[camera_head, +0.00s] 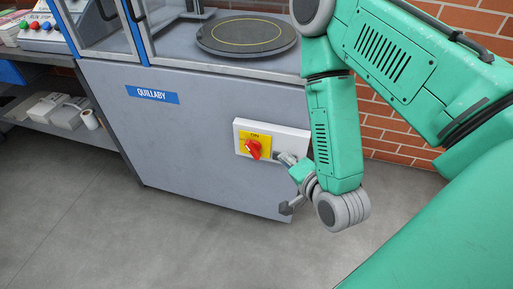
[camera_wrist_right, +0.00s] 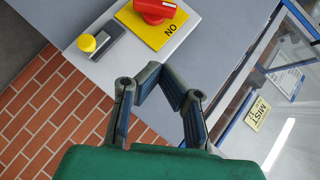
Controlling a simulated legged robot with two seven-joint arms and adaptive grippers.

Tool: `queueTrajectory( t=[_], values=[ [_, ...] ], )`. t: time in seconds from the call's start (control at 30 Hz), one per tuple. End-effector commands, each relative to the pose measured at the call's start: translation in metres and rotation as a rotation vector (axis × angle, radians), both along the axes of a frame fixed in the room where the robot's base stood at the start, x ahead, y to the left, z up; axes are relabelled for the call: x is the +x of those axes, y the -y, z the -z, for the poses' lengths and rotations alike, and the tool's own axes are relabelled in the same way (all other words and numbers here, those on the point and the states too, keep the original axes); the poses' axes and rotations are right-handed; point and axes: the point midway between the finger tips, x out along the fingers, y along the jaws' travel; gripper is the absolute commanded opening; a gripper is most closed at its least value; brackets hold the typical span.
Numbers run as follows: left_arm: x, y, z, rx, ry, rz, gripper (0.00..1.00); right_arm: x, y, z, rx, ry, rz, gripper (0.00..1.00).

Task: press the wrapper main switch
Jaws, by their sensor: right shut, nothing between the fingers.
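The wrapper main switch is a red rotary knob (camera_head: 253,148) on a yellow plate, set in a pale switch box (camera_head: 297,139) on the grey machine front. In the right wrist view the red knob (camera_wrist_right: 155,8) is cut by the top edge, and "ON" is lettered on its yellow plate (camera_wrist_right: 150,29). A grey block with a round yellow button (camera_wrist_right: 87,42) sits beside the plate. My right gripper (camera_head: 286,158) is just right of the knob, close to the box. In the wrist view its fingertips (camera_wrist_right: 162,76) meet, with nothing between them. My left gripper is not in view.
The grey machine (camera_head: 190,140) labelled QUILLABY carries a round dark turntable (camera_head: 245,36) on top. A control box (camera_head: 45,32) with coloured buttons and a shelf of small boxes stand at left. A brick wall (camera_head: 400,130) is behind. The grey floor in front is clear.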

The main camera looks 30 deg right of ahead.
Motion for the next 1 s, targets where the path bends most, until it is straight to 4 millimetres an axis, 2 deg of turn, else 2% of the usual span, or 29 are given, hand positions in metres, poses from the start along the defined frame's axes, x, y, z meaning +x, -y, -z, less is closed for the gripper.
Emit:
queueTrajectory(
  t=[0.17, 0.53, 0.7, 1.0],
  values=[
    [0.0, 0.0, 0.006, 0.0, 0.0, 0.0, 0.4, 0.021, 0.003, 0.008, -0.003, 0.006, 0.0, 0.0],
    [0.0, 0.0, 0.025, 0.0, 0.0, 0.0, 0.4, 0.092, 0.014, 0.038, -0.001, 0.004, 0.0, 0.0],
    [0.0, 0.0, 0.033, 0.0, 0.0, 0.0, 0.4, 0.108, -0.001, 0.051, 0.0, 0.002, -0.003, 0.0],
    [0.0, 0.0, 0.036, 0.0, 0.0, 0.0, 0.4, 0.116, -0.008, 0.057, 0.0, 0.0, 0.0, 0.0]
  ],
)
